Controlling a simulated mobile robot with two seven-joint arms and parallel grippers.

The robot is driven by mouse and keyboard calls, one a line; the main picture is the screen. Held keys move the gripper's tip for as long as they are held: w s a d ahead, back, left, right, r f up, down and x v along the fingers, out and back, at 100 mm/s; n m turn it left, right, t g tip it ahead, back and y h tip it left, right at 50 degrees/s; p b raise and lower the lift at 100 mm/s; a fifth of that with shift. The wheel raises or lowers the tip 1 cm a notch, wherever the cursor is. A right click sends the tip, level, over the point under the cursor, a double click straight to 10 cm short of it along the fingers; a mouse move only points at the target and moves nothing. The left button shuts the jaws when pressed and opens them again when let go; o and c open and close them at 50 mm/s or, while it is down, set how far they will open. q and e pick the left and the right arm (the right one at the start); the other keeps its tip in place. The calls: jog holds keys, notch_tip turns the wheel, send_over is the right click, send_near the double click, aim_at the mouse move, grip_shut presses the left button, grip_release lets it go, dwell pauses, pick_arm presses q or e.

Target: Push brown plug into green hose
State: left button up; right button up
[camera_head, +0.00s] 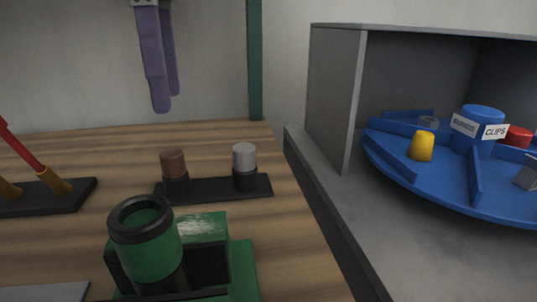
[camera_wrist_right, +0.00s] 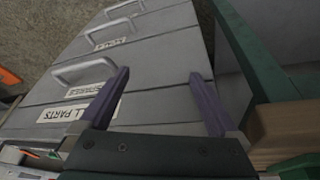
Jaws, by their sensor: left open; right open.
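The brown plug (camera_head: 174,163) stands upright at the left end of a black holder strip (camera_head: 210,190) on the wooden table. A short green tube with a dark ring at its mouth (camera_head: 150,240) stands in front of it, slightly tilted, at a green block; it looks like the green hose end. My left gripper (camera_head: 167,100) hangs above and behind the brown plug, its purple fingers pointing down, open and empty, seen nearly side-on. My right gripper (camera_wrist_right: 158,75) shows only in the right wrist view, open and empty, with grey drawers behind its fingers.
A grey-topped plug (camera_head: 244,160) stands at the strip's right end. A black base (camera_head: 45,198) with red and yellow parts is at left. A blue divided turntable (camera_head: 470,190) sits in a grey cabinet at right. A green post (camera_head: 255,60) rises at the table's back edge.

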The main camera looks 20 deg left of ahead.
aim_at(171, 152)
pick_arm(q)
jog(key=f, duration=0.2)
jog(key=f+b, duration=0.1)
jog(key=f, duration=0.1)
jog(key=s+f, duration=0.1)
jog(key=f, duration=0.1)
jog(key=shift+a+f, duration=0.15)
jog(key=shift+f, duration=0.2)
jog(key=shift+w+f, duration=0.1)
jog(key=shift+f, duration=0.3)
jog(key=shift+a+f, duration=0.1)
jog(key=shift+a, duration=0.05)
jog(key=shift+w, duration=0.1)
jog(key=shift+c, duration=0.5)
grip_shut()
pick_arm(e)
jog(key=shift+s+f, duration=0.25)
jog(key=shift+f, duration=0.35)
jog(key=shift+s+f, duration=0.25)
jog(key=shift+f, duration=0.35)
